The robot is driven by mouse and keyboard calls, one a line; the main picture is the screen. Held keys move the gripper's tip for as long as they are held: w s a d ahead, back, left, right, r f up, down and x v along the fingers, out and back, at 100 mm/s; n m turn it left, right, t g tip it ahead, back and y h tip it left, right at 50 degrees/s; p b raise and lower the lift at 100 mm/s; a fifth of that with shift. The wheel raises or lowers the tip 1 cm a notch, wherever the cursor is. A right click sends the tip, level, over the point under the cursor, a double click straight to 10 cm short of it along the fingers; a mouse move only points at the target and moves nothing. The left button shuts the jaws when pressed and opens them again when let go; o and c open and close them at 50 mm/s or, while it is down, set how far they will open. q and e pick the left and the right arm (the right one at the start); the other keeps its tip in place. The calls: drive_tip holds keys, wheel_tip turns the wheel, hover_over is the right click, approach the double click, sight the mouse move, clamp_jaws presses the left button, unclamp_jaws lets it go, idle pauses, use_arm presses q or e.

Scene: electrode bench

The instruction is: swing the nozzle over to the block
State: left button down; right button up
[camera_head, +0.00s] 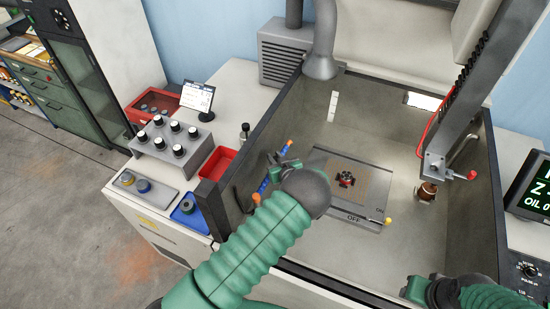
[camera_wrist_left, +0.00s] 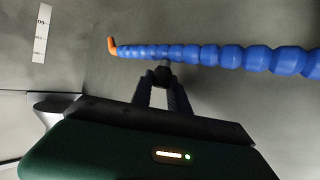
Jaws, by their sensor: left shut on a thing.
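The nozzle (camera_wrist_left: 230,56) is a blue segmented hose with an orange tip (camera_wrist_left: 112,46). It runs across the left wrist view from the right edge to the tip at left. In the head view blue and orange pieces of hose (camera_head: 263,186) show at the tank's left wall, partly hidden by my arm. My left gripper (camera_wrist_left: 163,75) is shut on the hose, a little behind its tip; it also shows in the head view (camera_head: 275,170). A small dark and red block (camera_head: 345,180) sits on an orange grid plate, right of this gripper. My right gripper (camera_head: 415,290) is at the lower right, its fingers unclear.
The tank (camera_head: 425,240) has high walls around the plate. A flat grey panel (camera_head: 355,215) marked OFF has a yellow knob (camera_head: 387,221). A grey arm (camera_head: 470,90) with a red cable hangs at right, near a brown round part (camera_head: 427,191). Bare floor lies at the tank's front.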

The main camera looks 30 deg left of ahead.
use_arm(q)
drive_tip(key=s+d+m+t+h+b, duration=0.3)
drive_tip(key=d+m+t+h, duration=0.1)
drive_tip(key=d+m+h, duration=0.4)
drive_tip(key=shift+s+d+f+h+b, duration=0.3)
drive_tip(key=shift+s+d+f, duration=0.05)
drive_tip(key=shift+d, duration=0.85)
drive_tip(key=c, duration=1.5)
unclamp_jaws()
drive_tip(key=shift+c, duration=0.2)
drive_tip(key=shift+r, duration=0.15)
drive_tip(key=p+v, duration=0.6)
drive_tip(key=v, duration=1)
drive_tip(key=shift+s+p, duration=0.35)
drive_tip(key=shift+s, duration=0.05)
